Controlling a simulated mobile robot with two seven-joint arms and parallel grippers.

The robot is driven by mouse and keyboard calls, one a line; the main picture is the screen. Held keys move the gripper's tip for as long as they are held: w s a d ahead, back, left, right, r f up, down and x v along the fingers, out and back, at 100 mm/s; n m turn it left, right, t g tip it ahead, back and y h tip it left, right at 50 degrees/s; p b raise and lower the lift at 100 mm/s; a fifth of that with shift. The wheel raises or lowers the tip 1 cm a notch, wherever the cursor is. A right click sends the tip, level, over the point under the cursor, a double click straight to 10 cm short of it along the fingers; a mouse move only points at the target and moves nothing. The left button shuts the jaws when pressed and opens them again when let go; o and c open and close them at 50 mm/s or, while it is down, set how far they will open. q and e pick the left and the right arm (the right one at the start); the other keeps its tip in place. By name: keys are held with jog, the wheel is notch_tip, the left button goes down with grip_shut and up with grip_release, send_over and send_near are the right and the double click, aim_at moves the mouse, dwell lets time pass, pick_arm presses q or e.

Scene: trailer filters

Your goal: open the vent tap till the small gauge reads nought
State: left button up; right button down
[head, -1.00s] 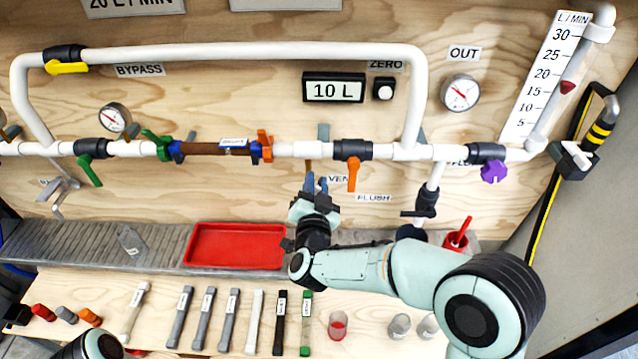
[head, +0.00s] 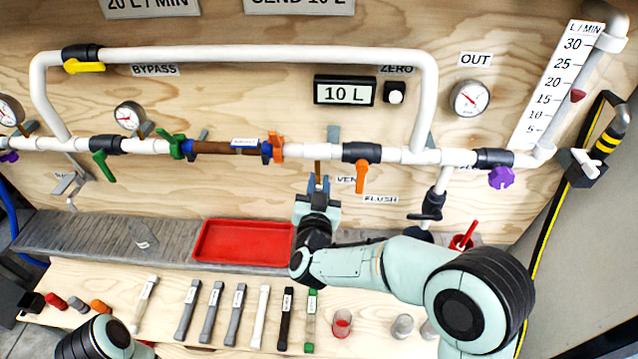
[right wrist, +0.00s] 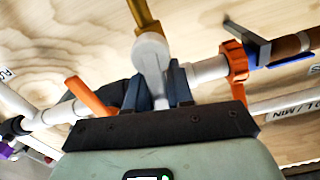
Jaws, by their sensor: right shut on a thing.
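The vent tap (head: 318,166) hangs on a brass stem below the white pipe, beside the partly hidden VENT label. My right gripper (head: 319,184) reaches up to it from below. In the right wrist view its dark fingers (right wrist: 160,88) are closed on the pale grey body of the vent tap (right wrist: 151,52), below the brass stem. The small gauge (head: 129,116) stands above the pipe at the left; its red needle slants, but the reading is too small to tell. My left gripper is out of view.
An orange-handled tap (head: 361,176) hangs close to the right of my right gripper. An orange clamp (head: 275,147) holds the brown filter's right end. A red tray (head: 243,241) lies below left. Several tools lie on the bench in front.

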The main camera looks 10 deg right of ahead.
jog(key=c, duration=1.1)
grip_release()
jog(key=b+v, duration=0.2)
jog(key=v, duration=1.1)
jog(key=shift+s, duration=0.2)
